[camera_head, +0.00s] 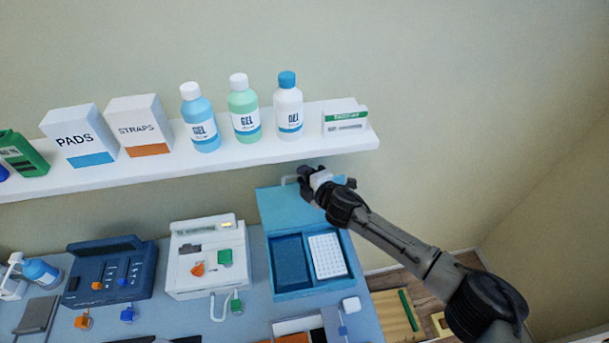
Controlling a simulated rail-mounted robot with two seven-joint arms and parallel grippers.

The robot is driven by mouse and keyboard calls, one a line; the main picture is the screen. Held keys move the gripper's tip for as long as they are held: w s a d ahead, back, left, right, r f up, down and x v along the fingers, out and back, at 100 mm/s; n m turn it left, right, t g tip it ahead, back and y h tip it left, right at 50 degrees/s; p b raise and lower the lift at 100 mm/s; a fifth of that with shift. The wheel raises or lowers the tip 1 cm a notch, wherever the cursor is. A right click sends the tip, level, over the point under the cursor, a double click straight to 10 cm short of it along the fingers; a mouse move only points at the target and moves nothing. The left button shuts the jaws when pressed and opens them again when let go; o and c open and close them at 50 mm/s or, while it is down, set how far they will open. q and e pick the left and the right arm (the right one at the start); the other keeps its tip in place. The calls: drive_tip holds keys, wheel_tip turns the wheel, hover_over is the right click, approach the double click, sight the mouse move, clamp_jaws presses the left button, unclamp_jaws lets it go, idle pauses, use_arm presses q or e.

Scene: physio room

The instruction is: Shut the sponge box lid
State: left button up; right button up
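The blue sponge box (310,291) stands on the blue-grey table, right of the white device. Its lid (283,208) is up, standing open at the back of the box. A pale handle (287,180) shows at the lid's top edge. Inside are a dark blue sponge-like block (291,262) on the left and a white dotted piece (327,256) on the right. My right gripper (305,180) is at the lid's top right, beside the handle; the fingers overlap the lid edge, and whether they are shut on it is unclear. My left gripper is not in view.
A white shelf (230,155) with bottles and boxes runs just above the lid and gripper. A white device (206,262) and a dark blue device (110,275) stand left of the box.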

drive_tip(key=shift+w, duration=0.1)
drive_tip(key=shift+c, duration=0.4)
clamp_jaws()
